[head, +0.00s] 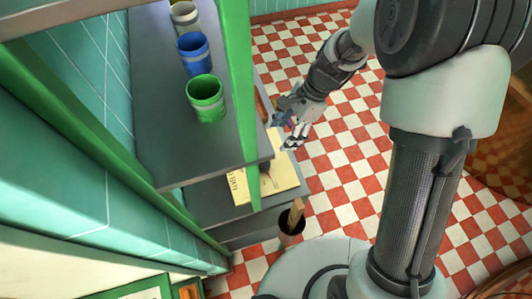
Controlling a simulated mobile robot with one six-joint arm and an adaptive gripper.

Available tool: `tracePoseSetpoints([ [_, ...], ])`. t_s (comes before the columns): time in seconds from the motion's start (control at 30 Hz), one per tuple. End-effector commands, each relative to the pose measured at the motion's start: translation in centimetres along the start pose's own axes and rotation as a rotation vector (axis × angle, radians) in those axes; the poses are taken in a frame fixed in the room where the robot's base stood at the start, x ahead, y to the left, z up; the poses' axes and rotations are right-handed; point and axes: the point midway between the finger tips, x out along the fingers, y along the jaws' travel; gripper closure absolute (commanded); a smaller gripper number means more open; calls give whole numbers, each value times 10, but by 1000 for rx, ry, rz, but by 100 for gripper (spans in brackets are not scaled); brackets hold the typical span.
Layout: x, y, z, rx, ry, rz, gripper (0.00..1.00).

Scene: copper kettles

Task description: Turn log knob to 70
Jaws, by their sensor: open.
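My gripper (286,132) is in the upper middle of the head view. Its fingers are spread and I see nothing between them. It is beside the front edge of the shelf unit, above a pale yellow sheet or board (284,183) with dark lettering on the lower shelf. No scale or number 70 is readable. The gripper is apart from the sheet.
A green cup (206,99), a blue cup (194,54) and a grey cup (184,17) stand on the upper shelf (160,95). A green post (239,80) rises at its front. A dark pot (291,225) stands below. Checkered floor (345,165) is open at right.

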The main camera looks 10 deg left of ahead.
Motion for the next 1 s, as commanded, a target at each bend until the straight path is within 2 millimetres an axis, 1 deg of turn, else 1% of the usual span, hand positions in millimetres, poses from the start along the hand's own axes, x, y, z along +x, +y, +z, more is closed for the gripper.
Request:
tracePoseSetpoints([
  [0.03, 12, 2, 0, 0, -1, 5, 41],
  [0.4, 93, 3, -1, -2, 1, 6, 41],
  [0.6, 132, 3, -1, -2, 2, 6, 41],
  [0.7, 145, 2, -1, -2, 1, 5, 41],
  [0.8, 154, 2, -1, -3, 2, 3, 41],
  [1.0, 159, 2, -1, -3, 2, 2, 41],
])
